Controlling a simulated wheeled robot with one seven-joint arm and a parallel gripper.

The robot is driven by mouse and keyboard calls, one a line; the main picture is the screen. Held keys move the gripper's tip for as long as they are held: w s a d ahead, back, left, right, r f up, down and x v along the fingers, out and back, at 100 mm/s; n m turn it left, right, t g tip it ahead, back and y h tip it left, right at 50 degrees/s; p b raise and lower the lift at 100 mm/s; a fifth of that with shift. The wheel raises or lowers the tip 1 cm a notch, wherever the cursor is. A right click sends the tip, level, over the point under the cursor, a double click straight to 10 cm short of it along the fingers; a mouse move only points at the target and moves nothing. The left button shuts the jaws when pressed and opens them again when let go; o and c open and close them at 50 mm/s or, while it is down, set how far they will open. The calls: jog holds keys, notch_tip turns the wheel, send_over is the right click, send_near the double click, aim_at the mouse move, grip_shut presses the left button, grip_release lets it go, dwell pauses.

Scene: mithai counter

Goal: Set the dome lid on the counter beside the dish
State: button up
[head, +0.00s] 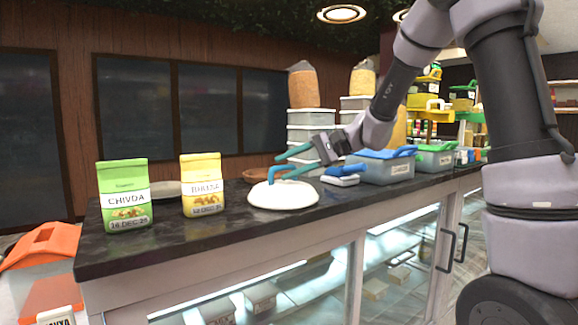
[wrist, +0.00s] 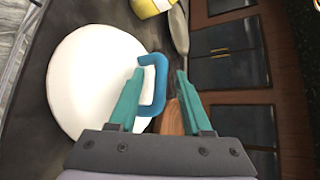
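The white, round dome lid (head: 283,197) with a blue loop handle (head: 279,172) is at the middle of the dark counter in the head view. It also shows as a white disc in the wrist view (wrist: 85,85). I cannot tell whether a dish is under it. My gripper (head: 284,167) reaches in from the right with its teal fingers apart, at handle height. In the wrist view, the blue handle (wrist: 160,85) lies between the open fingers, close to the left one. I see no firm grip on it.
A green packet (head: 125,195) and a yellow packet (head: 202,185) stand left of the lid. A brown bowl (head: 263,174) and a grey plate (head: 165,190) lie behind. A blue-lidded tub (head: 383,170) stands right. The counter's front strip (head: 230,228) is clear.

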jog(key=shift+r, duration=0.2)
jog(key=w+v, duration=0.1)
jog(key=v, duration=1)
jog(key=s+d+t+h, duration=0.3)
jog(key=s+d+h, duration=0.2)
jog(key=s, duration=0.4)
jog(key=s+d+f+n+t+h, duration=0.1)
jog(key=s+d+t+h, duration=0.2)
jog(key=s+d+h, duration=0.3)
jog(key=s+d, duration=0.2)
jog(key=s, duration=0.2)
jog(key=shift+d+f+n, duration=0.2)
jog(key=shift+f+n, duration=0.05)
jog(key=shift+n, duration=0.05)
jog(key=shift+o, duration=0.2)
jog(key=shift+r, duration=0.1)
